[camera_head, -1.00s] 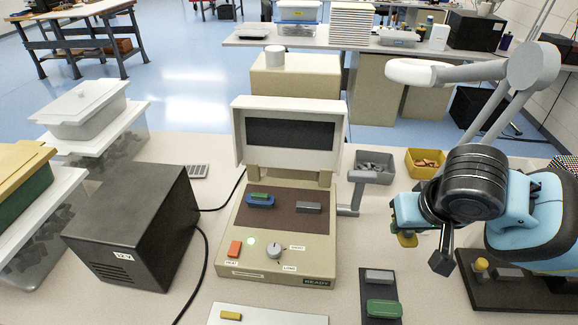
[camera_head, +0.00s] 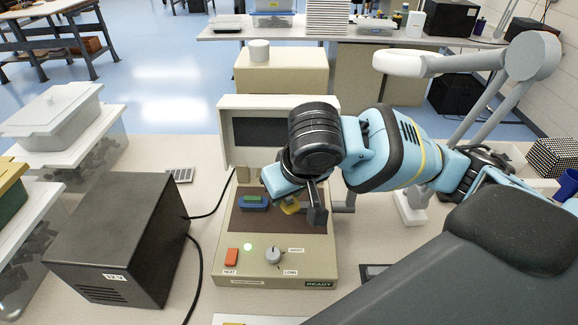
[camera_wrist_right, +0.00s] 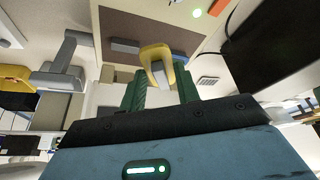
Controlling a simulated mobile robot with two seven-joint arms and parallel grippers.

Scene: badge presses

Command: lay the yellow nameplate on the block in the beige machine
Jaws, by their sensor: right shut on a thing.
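The beige machine (camera_head: 225,215) stands open, its lid (camera_head: 228,103) raised over a brown bed (camera_head: 300,222). My right gripper (camera_wrist_right: 160,92) is shut on the yellow nameplate (camera_wrist_right: 158,52), which also shows in the head view (camera_head: 290,206). It holds the nameplate over the bed; the exact gap below cannot be told. My left gripper is not in view.
A grey side lever (camera_wrist_right: 62,65) stands beside the machine. A red button (camera_head: 231,256), a lit green lamp and a dial (camera_head: 272,255) are on its front. A black box (camera_head: 110,240) with cables stands to the left. My right arm covers much of the right side.

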